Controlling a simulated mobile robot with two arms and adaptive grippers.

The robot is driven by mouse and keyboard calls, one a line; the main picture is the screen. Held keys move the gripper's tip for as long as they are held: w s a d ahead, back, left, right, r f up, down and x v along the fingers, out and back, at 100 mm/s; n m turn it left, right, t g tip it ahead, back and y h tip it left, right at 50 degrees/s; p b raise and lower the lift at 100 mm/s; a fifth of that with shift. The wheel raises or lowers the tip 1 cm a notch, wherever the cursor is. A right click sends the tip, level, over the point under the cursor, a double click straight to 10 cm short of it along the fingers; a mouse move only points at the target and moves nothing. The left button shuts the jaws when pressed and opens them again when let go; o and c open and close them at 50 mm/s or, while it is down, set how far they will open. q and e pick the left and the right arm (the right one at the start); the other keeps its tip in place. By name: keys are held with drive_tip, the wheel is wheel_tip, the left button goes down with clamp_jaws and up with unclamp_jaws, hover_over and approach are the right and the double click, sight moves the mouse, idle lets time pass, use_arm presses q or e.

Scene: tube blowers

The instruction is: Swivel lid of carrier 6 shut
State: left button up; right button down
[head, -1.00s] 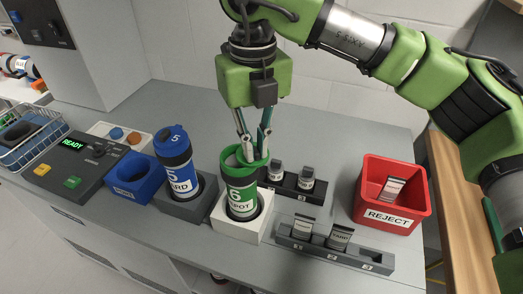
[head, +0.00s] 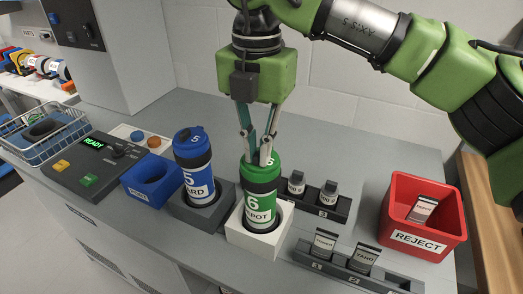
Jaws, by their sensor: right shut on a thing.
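Carrier 6 (head: 259,207) is a green tube with a white label reading 6. It stands upright in a white holder block (head: 256,241). Its green lid (head: 272,165) lies over the carrier's top, and the fingers partly hide it. I cannot tell whether it is fully flush. My right gripper (head: 261,158) points down from above with its fingertips at the lid, shut on it. My left gripper is not in view.
A red reject bin (head: 420,240) stands further right.

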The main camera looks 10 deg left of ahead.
sight(257, 154)
drive_tip(key=shift+a, duration=0.1)
idle(0.4)
drive_tip(key=c, duration=2.1)
unclamp_jaws()
drive_tip(key=shift+c, duration=0.2)
drive_tip(key=shift+r, duration=0.1)
wheel_tip(257, 154, up, 12)
